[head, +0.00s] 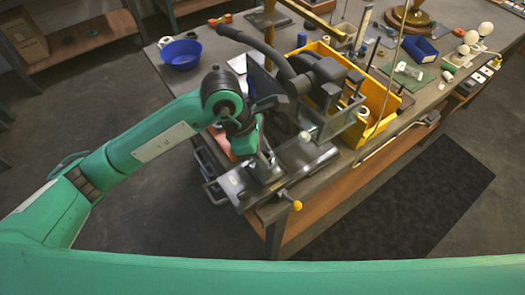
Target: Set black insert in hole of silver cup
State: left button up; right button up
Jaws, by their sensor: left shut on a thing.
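My left arm reaches in from the left, and its dark gripper (262,150) points down over the front left corner of the workbench, beside a grey vise-like machine. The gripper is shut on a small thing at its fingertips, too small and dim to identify. I cannot make out the black insert or the silver cup for certain; the gripper and the machine crowd that spot. My right gripper is not in view.
The grey machine (310,165) has a yellow-knobbed lever at the bench's front edge. A yellow bin (378,105) stands right behind it. A blue bowl (181,54) sits back left.

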pick_arm(q)
jog(key=o, duration=1)
jog(key=shift+w+a+r, duration=0.1)
jog(key=shift+a+r, duration=0.15)
jog(key=shift+r, duration=0.3)
jog(key=b+v, duration=0.2)
jog(key=v, duration=1)
jog(key=shift+a+r, duration=0.15)
jog(key=shift+r, duration=0.15)
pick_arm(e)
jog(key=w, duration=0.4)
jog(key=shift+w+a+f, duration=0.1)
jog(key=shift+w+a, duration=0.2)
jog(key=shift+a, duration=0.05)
